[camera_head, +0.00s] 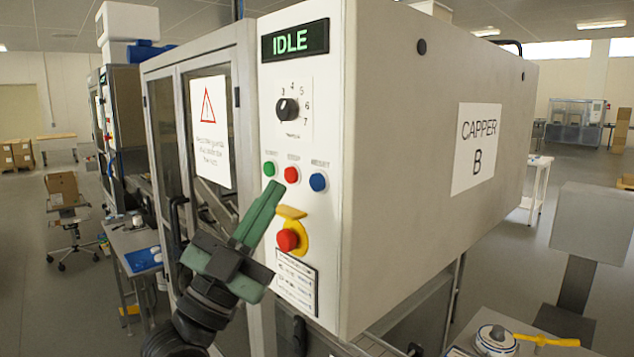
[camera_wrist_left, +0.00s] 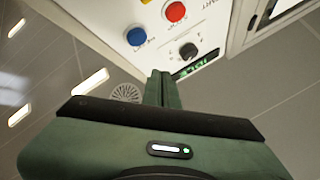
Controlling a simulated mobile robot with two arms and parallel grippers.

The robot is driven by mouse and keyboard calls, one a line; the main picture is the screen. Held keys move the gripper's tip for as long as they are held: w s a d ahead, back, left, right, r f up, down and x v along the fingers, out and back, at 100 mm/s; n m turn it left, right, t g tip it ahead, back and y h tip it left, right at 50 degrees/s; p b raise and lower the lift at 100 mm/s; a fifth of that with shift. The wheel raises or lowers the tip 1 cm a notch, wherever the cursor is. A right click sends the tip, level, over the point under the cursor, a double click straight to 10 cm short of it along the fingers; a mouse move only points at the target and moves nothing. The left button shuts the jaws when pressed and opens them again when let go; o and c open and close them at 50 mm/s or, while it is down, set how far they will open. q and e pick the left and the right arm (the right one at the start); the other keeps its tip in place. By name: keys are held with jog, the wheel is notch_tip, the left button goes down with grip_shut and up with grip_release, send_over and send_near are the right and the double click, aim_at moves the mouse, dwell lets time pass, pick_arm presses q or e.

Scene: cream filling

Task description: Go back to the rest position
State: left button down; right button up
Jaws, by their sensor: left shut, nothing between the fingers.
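My left gripper (camera_head: 272,194) is shut and empty. In the head view it points up in front of the control panel of the machine labelled Capper B (camera_head: 420,150), close to the green button (camera_head: 269,169); I cannot tell whether it touches the panel. The display (camera_head: 295,40) reads IDLE. A red button (camera_head: 291,175), a blue button (camera_head: 318,181) and a dial (camera_head: 287,108) are clear of the gripper. In the left wrist view the shut fingers (camera_wrist_left: 158,80) lie below the panel's buttons and dial. My right gripper is not in view.
A red emergency stop (camera_head: 288,240) on a yellow base is just right of the left gripper. Glass guard doors (camera_head: 208,130) with a warning sign stand to the left. A table with a blue item (camera_head: 143,259) is at lower left. Open floor lies further left.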

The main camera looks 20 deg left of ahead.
pick_arm(q)
jog(key=shift+s+a, duration=0.2)
jog(key=shift+s, duration=0.2)
